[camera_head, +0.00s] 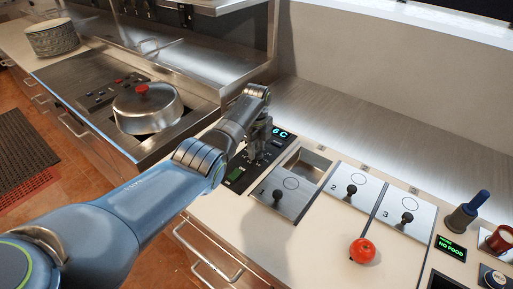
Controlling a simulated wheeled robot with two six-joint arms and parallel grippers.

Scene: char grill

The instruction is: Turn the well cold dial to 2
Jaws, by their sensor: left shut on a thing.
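The black control panel (250,168) is left of the wells, with a lit display (281,133) reading 6 C in blue-green. A green light shows low on the panel. My left gripper (257,146) is over the upper part of this panel, just left of the display, pointing down and shut on the well cold dial. The gripper hides the dial, so its pointer and setting cannot be read. My right gripper is not in view.
Lidded wells 1, 2 and 3 (405,213) have black knobs; well 1's lid (283,195) leaves a gap behind it. A tomato (362,250) lies on the front counter. A lidded pot (147,107) stands on the stove at left. A NO FOOD display (451,247) is at right.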

